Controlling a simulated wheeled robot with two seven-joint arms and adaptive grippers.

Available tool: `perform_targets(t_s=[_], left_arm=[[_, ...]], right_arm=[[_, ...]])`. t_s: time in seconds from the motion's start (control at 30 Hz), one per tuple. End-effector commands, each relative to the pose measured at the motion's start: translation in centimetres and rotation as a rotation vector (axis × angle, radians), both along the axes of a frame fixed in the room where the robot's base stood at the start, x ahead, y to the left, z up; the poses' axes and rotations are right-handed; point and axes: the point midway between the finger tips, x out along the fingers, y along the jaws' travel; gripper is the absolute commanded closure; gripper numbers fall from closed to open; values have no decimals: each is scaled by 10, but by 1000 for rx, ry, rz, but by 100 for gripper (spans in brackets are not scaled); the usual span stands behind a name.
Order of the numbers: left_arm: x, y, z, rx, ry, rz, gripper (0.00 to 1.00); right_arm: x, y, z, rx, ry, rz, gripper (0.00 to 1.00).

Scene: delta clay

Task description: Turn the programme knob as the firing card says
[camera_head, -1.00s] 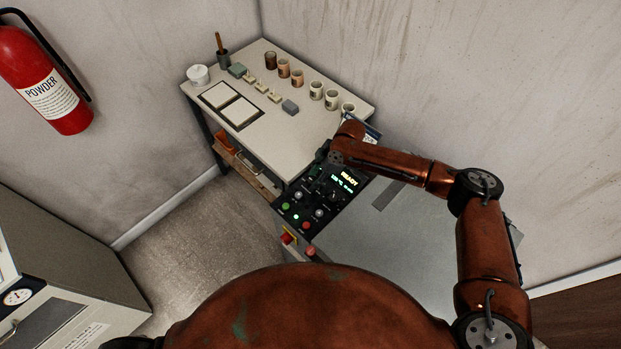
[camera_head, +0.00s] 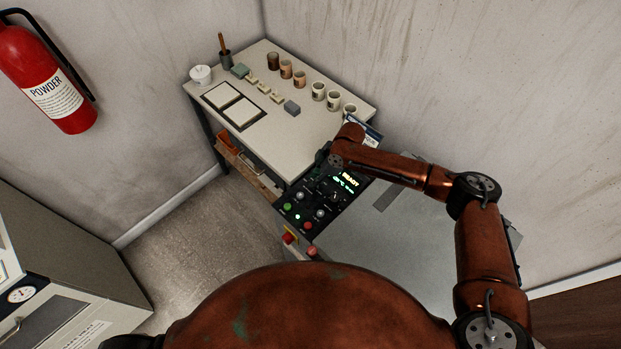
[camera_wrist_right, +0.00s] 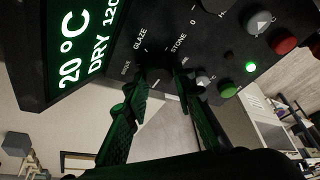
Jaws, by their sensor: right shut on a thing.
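The black control panel (camera_head: 322,205) sits at the near end of the bench, with a lit display reading READY. In the right wrist view the dark programme knob (camera_wrist_right: 157,74) shows among the labels GLAZE and STONE, with another label partly legible. My right gripper (camera_wrist_right: 165,86) has its two fingers on either side of the knob and is shut on it. The knob's pointer is too dark and covered to read. A blue-and-white card (camera_head: 368,133), perhaps the firing card, stands behind my right arm; its text is too small to read. My left gripper is not in view.
Green and red buttons and small knobs lie on the panel near my fingers. A red stop button (camera_head: 289,238) is on its front. The bench (camera_head: 320,130) holds cups, tiles and clay pieces. A grey flat surface (camera_head: 400,250) lies right of the panel.

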Motion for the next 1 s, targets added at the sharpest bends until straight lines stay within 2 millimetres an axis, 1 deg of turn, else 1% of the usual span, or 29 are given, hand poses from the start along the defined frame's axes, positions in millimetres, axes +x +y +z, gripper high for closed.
perform_targets(t_s=[0.03, 0.2, 0.6, 0.8, 1.0], left_arm=[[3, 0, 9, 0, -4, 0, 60], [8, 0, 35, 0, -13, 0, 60], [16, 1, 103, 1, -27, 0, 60], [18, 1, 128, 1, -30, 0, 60], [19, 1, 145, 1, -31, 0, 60]], right_arm=[[-1, -4, 3, -6, 3, -25, 100], [-2, -7, 5, -10, 5, -139, 100], [-5, -7, 4, -15, 6, -510, 100], [-6, -6, 2, -16, 6, -689, 100], [-7, -5, 0, -17, 6, -835, 100]])
